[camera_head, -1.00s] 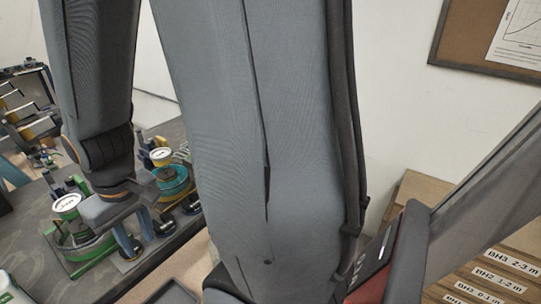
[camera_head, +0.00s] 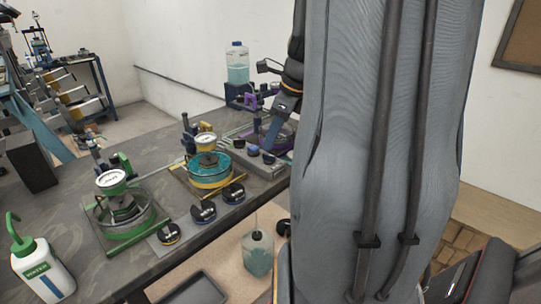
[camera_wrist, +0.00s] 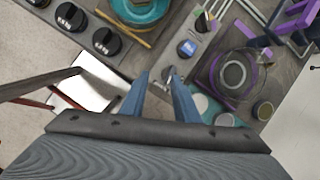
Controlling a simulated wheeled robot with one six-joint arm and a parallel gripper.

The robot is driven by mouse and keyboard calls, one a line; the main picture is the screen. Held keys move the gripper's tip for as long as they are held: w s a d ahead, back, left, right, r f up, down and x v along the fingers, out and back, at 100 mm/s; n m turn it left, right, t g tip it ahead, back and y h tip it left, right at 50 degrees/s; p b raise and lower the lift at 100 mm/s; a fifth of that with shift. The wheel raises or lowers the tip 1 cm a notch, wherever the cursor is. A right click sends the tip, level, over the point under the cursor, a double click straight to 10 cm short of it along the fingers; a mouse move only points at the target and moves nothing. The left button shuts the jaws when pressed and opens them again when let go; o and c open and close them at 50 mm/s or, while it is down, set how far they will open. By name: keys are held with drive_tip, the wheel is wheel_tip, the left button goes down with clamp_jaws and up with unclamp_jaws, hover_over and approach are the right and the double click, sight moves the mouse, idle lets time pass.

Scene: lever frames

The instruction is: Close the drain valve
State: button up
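My gripper (camera_wrist: 161,80) shows in the wrist view as two blue fingers, spread apart with no object clearly held. A small grey metal fitting (camera_wrist: 170,76), possibly a valve lever, lies at or just beyond the fingertips; contact cannot be told. A blue-topped knob (camera_wrist: 187,47) and a dark green-topped knob (camera_wrist: 203,23) sit beyond it on the same grey plate. In the head view my gripper (camera_head: 274,134) reaches down at the purple apparatus (camera_head: 246,98) and partly hides it. Which fitting is the drain valve, and its position, I cannot tell.
A yellow-and-teal apparatus (camera_head: 209,170) and a green one (camera_head: 124,212) stand along the bench (camera_head: 75,195). Black weights (camera_head: 203,212) lie near the front edge. A clear bottle (camera_head: 257,255) stands below. A white wash bottle (camera_head: 42,271) is front left.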

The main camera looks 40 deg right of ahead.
sight(269, 155)
drive_tip(key=shift+w+d+f+m, duration=0.3)
drive_tip(key=shift+w+f+m, duration=0.15)
drive_tip(key=shift+f, duration=0.6)
drive_tip(key=shift+w+d+f+m, duration=0.35)
drive_tip(key=shift+f+m, duration=0.15)
drive_tip(key=shift+f, duration=0.6)
drive_tip(key=shift+w+d+f+m, duration=0.25)
drive_tip(key=shift+w+f+m, duration=0.2)
drive_tip(key=shift+f, duration=0.6)
clamp_jaws()
